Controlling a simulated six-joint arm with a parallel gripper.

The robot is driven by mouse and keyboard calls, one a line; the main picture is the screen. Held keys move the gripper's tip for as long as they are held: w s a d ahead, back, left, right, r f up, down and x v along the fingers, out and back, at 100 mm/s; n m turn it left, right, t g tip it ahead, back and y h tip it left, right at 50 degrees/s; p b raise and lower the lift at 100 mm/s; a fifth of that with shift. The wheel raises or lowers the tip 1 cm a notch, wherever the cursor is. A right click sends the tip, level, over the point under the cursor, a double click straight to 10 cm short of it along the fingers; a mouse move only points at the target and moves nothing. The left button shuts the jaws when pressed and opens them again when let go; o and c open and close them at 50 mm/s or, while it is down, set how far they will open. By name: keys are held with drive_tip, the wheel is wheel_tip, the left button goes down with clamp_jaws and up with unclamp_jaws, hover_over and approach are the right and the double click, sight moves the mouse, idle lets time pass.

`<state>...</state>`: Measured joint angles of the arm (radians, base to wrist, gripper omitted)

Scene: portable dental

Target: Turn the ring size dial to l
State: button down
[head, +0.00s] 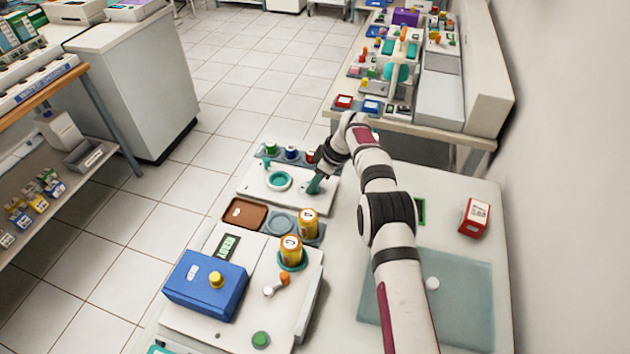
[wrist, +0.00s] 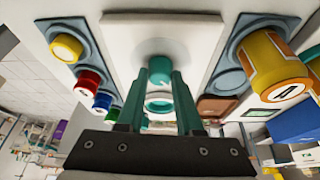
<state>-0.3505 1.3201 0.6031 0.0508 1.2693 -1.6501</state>
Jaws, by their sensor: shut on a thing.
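A white plate (head: 240,188) carries a teal ring (head: 278,180) and small teal posts. My gripper (head: 315,185) is at the right end of this plate. In the wrist view my gripper's teal fingers (wrist: 161,82) are shut on a round teal knob (wrist: 160,68) that stands on the white plate (wrist: 200,35). The teal ring (wrist: 160,103) shows between the fingers, beyond the knob. No size letters or pointer can be read, so I cannot tell the dial's setting. My arm hides part of the plate's right side.
Capped jars (wrist: 88,83) stand in a rack along one side. Yellow cans (head: 308,223) and a brown tray (head: 243,213) stand on the near side. A blue box (head: 205,285) and orange lever (head: 284,279) are nearer. A red box (head: 474,217) sits right.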

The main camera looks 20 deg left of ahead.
idle(0.3)
drive_tip(key=c, duration=0.6)
unclamp_jaws()
drive_tip(key=shift+o, duration=0.2)
drive_tip(key=v, duration=1.5)
drive_tip(key=shift+r, duration=0.4)
drive_tip(key=shift+d, duration=0.1)
